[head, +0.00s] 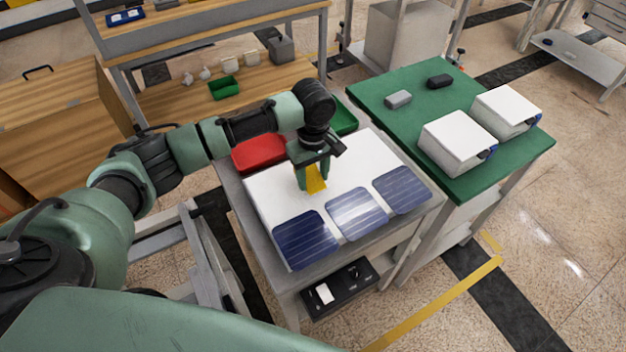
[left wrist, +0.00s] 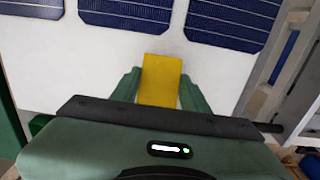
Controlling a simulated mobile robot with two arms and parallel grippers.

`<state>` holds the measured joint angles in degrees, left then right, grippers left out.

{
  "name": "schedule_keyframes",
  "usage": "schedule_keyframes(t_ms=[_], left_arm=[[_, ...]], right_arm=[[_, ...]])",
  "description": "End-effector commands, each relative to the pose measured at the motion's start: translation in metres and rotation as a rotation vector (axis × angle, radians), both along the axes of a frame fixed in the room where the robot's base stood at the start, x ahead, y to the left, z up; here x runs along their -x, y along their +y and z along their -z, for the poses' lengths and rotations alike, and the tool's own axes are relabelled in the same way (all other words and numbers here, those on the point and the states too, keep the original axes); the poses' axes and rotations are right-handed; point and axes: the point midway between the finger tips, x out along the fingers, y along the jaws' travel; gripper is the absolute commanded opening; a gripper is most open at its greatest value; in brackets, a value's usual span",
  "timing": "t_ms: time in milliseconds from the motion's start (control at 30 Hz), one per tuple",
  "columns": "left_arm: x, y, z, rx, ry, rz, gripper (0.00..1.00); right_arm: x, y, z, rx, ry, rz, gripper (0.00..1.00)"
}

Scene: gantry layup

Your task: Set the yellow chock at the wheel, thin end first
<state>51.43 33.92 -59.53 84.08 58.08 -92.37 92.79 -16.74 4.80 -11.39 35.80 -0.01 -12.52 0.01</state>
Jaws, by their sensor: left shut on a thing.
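The yellow chock (head: 316,183) is between the fingers of my left gripper (head: 312,180), above the white sheet on the grey cart. In the left wrist view the chock (left wrist: 160,80) shows as a flat yellow face between the two green fingers of the left gripper (left wrist: 158,88). My left gripper is shut on it. I cannot tell which end of the chock is thin, or whether it touches the sheet. I cannot make out the wheel for the chock in either view. My right gripper is not in view.
The white sheet (head: 270,195) carries three blue solar cells (head: 306,240) along its front. A red bin (head: 259,153) and a green bin (head: 343,118) stand behind it. A green-topped table (head: 385,118) with two white boxes (head: 457,142) adjoins on the right. Speckled floor lies beyond.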

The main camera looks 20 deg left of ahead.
Motion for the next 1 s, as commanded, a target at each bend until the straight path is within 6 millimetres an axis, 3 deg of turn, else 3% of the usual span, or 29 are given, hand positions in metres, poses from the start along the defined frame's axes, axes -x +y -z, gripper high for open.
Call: schedule_keyframes(t_ms=[200, 567, 600, 633, 1000], left_arm=[[0.000, 0.000, 0.023, 0.000, 0.000, -0.001, 0.00], [0.000, 0.000, 0.027, 0.001, 0.001, 0.000, 0.00], [0.000, 0.000, 0.027, 0.001, 0.001, 0.000, 0.56], [0.000, 0.000, 0.027, 0.000, 0.000, 0.000, 0.64], [-0.001, 0.000, 0.024, 0.000, -0.001, 0.000, 0.67]], right_arm=[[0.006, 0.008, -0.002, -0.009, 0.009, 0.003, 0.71], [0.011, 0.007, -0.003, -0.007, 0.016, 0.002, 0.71], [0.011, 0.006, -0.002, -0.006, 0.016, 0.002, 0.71], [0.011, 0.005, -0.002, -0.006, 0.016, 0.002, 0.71], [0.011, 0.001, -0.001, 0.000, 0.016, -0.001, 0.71]])
